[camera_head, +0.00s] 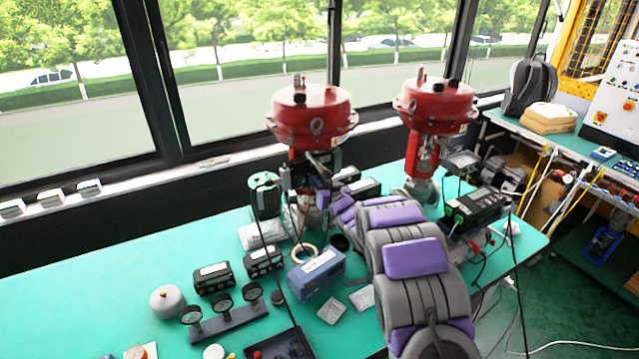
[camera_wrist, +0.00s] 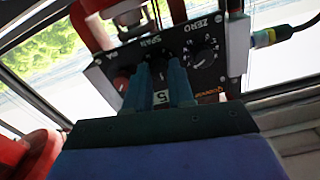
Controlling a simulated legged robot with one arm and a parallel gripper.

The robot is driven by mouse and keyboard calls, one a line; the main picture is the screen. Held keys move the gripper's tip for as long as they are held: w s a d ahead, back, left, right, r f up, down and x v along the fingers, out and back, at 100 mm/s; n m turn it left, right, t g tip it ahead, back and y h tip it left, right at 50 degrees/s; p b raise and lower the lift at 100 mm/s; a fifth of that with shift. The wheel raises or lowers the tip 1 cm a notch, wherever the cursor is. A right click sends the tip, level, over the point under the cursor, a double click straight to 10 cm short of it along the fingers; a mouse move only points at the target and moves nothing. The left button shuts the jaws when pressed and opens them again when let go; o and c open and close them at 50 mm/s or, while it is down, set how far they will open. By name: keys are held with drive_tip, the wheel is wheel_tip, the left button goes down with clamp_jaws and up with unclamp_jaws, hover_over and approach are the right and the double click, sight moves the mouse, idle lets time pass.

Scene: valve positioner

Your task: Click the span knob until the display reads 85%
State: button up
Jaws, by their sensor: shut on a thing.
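The positioner panel (camera_wrist: 213,75) shows in the wrist view, tilted, with printed SPAN and ZERO labels. The zero knob (camera_wrist: 203,54) is on the right and a red knob (camera_wrist: 121,82) is on the left. My gripper (camera_wrist: 160,76) reaches up to the middle of the panel, below the SPAN label. It is shut on the span knob, which its teal fingers mostly hide. A small white readout (camera_wrist: 161,97) shows between the fingers. Only a "5" can be read; the rest is covered. In the head view my arm reaches to the left red-topped valve (camera_head: 311,115).
A second red-topped valve (camera_head: 436,105) stands to the right on the green table (camera_head: 90,295). Gauges (camera_head: 222,303), a blue box (camera_head: 316,273) and black devices (camera_head: 214,278) lie left of my arm. A cable (camera_wrist: 290,30) leaves the panel's right side. The table's left part is clear.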

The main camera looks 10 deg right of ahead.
clamp_jaws()
drive_tip(key=shift+r+m+p, duration=0.15)
drive_tip(key=shift+m+p, duration=0.15)
drive_tip(key=shift+p, duration=0.7)
drive_tip(key=m+p, duration=0.5)
drive_tip(key=p, duration=0.4)
drive_tip(key=shift+p, duration=0.3)
drive_tip(key=shift+f, duration=0.2)
